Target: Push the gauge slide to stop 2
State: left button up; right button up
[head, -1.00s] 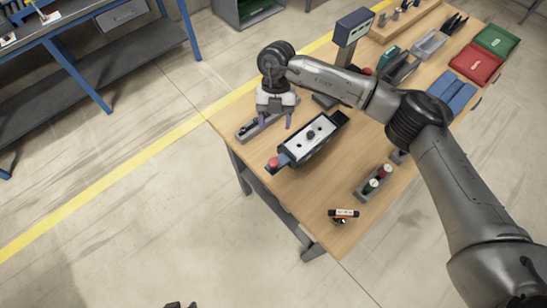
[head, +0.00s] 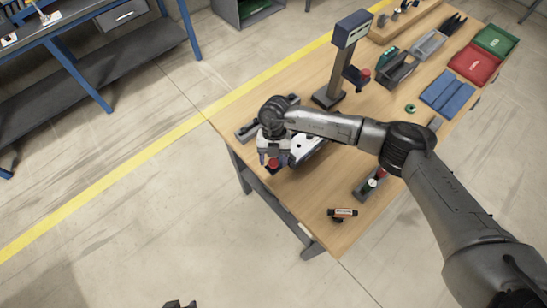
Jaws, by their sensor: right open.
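The gauge (head: 310,153) is a dark blue block with a white top plate, lying near the front left edge of the wooden table. My right arm's wrist hides much of it. A red knob (head: 273,164) sits at its near left end. My right gripper (head: 274,159) is open, with its two purple-grey fingers to either side of the red knob. I cannot tell whether a finger touches it. The slide's position and the stop marks cannot be made out.
A grey rail (head: 246,133) lies behind the gripper. A display on a post (head: 336,82) stands further back. A holder with green and red capped pieces (head: 369,187) and a labelled cylinder (head: 343,212) are to the right. Coloured bins (head: 474,63) are at the far right.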

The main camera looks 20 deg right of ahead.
jog(key=shift+f, duration=0.2)
jog(key=shift+c, duration=0.2)
grip_shut()
dwell(0.4)
